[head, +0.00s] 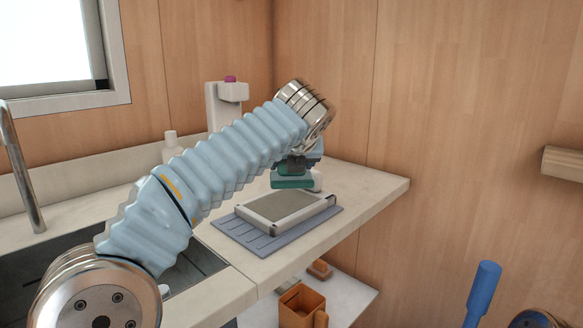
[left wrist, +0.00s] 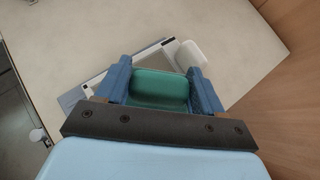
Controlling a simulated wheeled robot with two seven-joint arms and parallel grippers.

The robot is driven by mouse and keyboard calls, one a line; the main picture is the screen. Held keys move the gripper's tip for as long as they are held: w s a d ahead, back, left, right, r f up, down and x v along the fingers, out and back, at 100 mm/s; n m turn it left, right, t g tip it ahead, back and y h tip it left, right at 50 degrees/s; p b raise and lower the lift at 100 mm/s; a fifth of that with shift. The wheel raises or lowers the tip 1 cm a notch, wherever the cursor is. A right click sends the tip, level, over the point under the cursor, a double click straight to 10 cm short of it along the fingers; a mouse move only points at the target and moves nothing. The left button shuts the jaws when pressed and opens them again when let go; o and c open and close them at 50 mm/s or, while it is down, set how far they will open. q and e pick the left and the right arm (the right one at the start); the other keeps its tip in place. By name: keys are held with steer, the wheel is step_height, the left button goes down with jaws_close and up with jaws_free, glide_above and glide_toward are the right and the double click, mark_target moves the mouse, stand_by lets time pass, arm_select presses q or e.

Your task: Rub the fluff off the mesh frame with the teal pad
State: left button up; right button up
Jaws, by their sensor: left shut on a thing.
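The teal pad (head: 291,181) is held in my left gripper (head: 297,166), above the far part of the mesh frame. In the left wrist view the pad (left wrist: 160,88) sits between the two blue fingers of the left gripper (left wrist: 162,85). The mesh frame (head: 262,219) has a pale rim and grey mesh and lies flat on a grey-blue ribbed mat (head: 245,237). The pad appears raised off the mesh, with a gap below it in the head view. I cannot make out any fluff on the mesh. My right gripper is not in view.
The counter (head: 358,192) has free room right of the mat. A white item (left wrist: 191,55) is beside the pad in the left wrist view. A white dispenser (head: 222,108) and bottle (head: 171,146) stand behind. A brown mug (head: 300,306) is on a lower shelf.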

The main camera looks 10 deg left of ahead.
mark_target(294, 185)
arm_select(q)
steer(key=shift+w+d+f+b, duration=0.1)
steer(key=shift+d+f+b, duration=0.25)
steer(key=shift+f, duration=0.55)
steer(key=shift+w+d+f+b, duration=0.15)
steer(key=shift+d+f, duration=0.35)
steer(key=shift+f, duration=0.4)
steer(key=shift+s, duration=0.1)
steer(key=shift+f+p, duration=0.1)
steer(key=shift+p, duration=0.2)
steer(key=shift+f+b, duration=0.35)
steer(key=shift+f, duration=0.35)
steer(key=shift+s, duration=0.1)
steer(key=shift+s+a+r, duration=0.1)
steer(key=shift+s+a, duration=0.35)
steer(key=shift+s, duration=0.1)
